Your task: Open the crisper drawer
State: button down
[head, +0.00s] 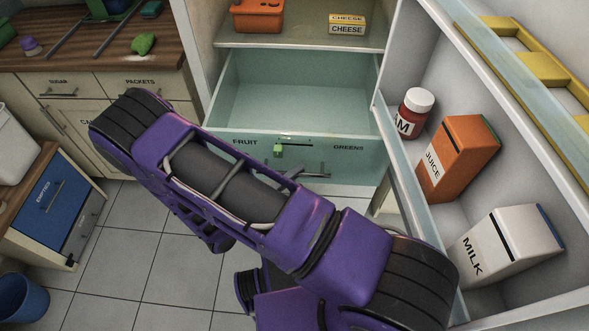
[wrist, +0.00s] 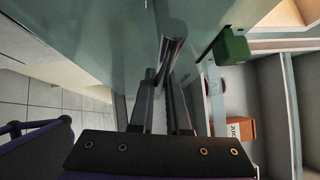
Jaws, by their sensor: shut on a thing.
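The crisper drawer (head: 290,98) is pulled out of the fridge, and its pale, empty inside shows in the head view. Its front carries the words FRUIT and GREENS and a small green slider (head: 278,151). The slider also shows in the wrist view as a green block (wrist: 232,47). My gripper (wrist: 163,75) is shut on the drawer's dark bar handle (wrist: 173,40) in the wrist view. In the head view my purple arm hides most of the gripper, and only part of the handle (head: 318,174) shows.
The fridge door stands open on the right, with a jam jar (head: 416,112), juice carton (head: 457,158) and milk carton (head: 506,246) on its shelf. An orange tub (head: 258,16) and cheese box (head: 347,25) sit above the drawer.

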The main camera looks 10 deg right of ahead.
jog(key=c, duration=0.9)
grip_release()
jog(key=b+v, duration=0.2)
jog(key=v, duration=1.5)
jog(key=shift+s+a, duration=0.15)
jog(key=shift+r, duration=0.15)
